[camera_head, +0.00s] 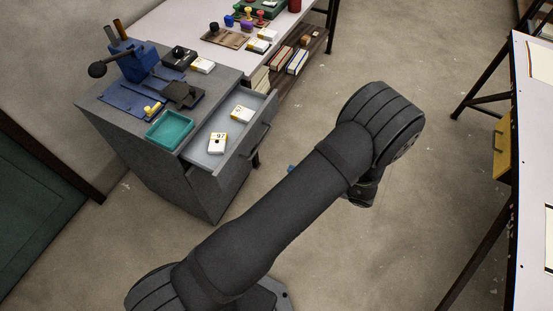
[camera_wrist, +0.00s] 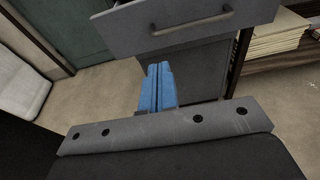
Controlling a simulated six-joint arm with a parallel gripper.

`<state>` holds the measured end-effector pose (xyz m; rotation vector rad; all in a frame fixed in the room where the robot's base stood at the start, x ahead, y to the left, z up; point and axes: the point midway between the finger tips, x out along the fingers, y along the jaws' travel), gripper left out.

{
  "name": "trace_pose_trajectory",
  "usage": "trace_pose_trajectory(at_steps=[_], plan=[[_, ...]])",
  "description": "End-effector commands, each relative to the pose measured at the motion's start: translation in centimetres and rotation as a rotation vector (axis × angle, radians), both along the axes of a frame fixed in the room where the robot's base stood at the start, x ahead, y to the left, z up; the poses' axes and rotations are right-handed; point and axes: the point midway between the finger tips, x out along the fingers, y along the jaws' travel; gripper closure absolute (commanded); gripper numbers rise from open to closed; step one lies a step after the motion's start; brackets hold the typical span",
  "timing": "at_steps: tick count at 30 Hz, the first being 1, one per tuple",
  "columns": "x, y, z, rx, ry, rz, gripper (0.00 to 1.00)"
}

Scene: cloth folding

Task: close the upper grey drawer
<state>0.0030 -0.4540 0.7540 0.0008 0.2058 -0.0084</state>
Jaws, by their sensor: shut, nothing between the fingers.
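The upper grey drawer (camera_head: 207,159) is pulled out of the grey cabinet (camera_head: 203,200) in the head view. My gripper (camera_wrist: 158,68) shows as blue fingers, closed together and empty. It is below the drawer front in that picture, and a gap to the handle shows. In the head view my arm hides most of the gripper; only a bit of blue shows beside the arm.
On the cabinet top stand a teal tray (camera_head: 169,130), a blue press (camera_head: 134,62) and a yellow stamp (camera_head: 153,109). A long table (camera_head: 190,22) with a low shelf adjoins behind. A white table (camera_head: 531,180) stands at the right. The floor between is open.

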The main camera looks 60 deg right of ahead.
Motion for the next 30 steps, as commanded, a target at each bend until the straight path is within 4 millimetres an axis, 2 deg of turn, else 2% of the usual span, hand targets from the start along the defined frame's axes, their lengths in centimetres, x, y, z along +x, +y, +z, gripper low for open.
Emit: trace_pose_trajectory(at_steps=[12,18,24,30], plan=[[8.4,0.0,-1.7,0.001,-0.002,0.006,1.00],[11.4,0.0,-2.4,0.002,-0.001,0.004,1.00],[12.6,-0.1,-2.7,0.001,-0.001,0.001,1.00],[12.8,-0.1,-2.7,0.001,-0.001,0.001,1.00]])
